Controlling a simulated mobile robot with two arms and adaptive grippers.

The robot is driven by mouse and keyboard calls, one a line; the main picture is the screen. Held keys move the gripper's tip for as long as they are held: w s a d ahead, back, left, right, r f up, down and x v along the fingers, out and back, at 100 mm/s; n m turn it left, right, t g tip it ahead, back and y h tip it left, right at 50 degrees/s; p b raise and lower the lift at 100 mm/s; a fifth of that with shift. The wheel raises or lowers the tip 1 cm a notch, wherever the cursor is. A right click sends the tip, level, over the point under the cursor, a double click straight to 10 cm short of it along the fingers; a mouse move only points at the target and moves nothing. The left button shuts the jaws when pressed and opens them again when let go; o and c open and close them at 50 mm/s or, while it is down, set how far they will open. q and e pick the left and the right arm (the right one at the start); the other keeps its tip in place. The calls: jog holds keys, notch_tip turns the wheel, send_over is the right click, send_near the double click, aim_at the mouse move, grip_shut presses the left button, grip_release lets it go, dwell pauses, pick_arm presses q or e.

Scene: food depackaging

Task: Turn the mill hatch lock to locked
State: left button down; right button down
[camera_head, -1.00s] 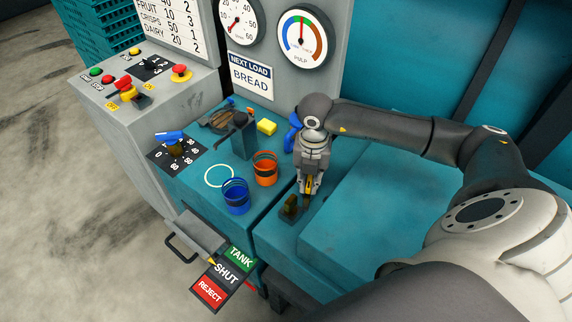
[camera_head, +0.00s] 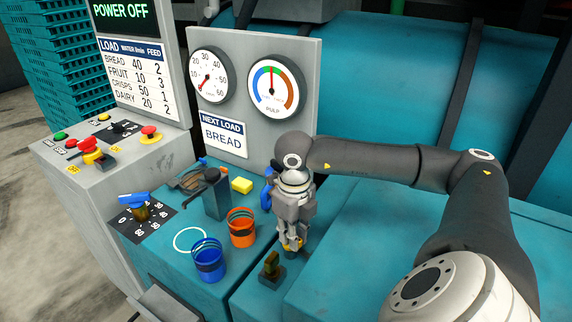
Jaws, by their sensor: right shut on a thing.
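A small brass-coloured upright piece on a dark base (camera_head: 271,266), which looks like the mill hatch lock, stands on the teal housing at the lower middle. No lock marking is readable. My right gripper (camera_head: 292,244) points down just behind and to the right of it. Its fingers are shut on a small yellowish part, mostly hidden between them. I cannot tell whether this part belongs to the lock. My left gripper is out of view.
A blue cup (camera_head: 208,262) and an orange cup (camera_head: 241,228) stand left of my gripper. A blue-handled dial (camera_head: 141,212) is at left. The teal top at right is clear.

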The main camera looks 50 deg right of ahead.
jog(key=shift+d+n+b, duration=0.1)
jog(key=shift+n+b, duration=0.55)
jog(key=shift+n, duration=0.35)
jog(key=shift+r, duration=0.1)
jog(key=c, duration=1.4)
grip_release()
jog(key=shift+c, duration=0.2)
notch_tip(320, 180, up, 12)
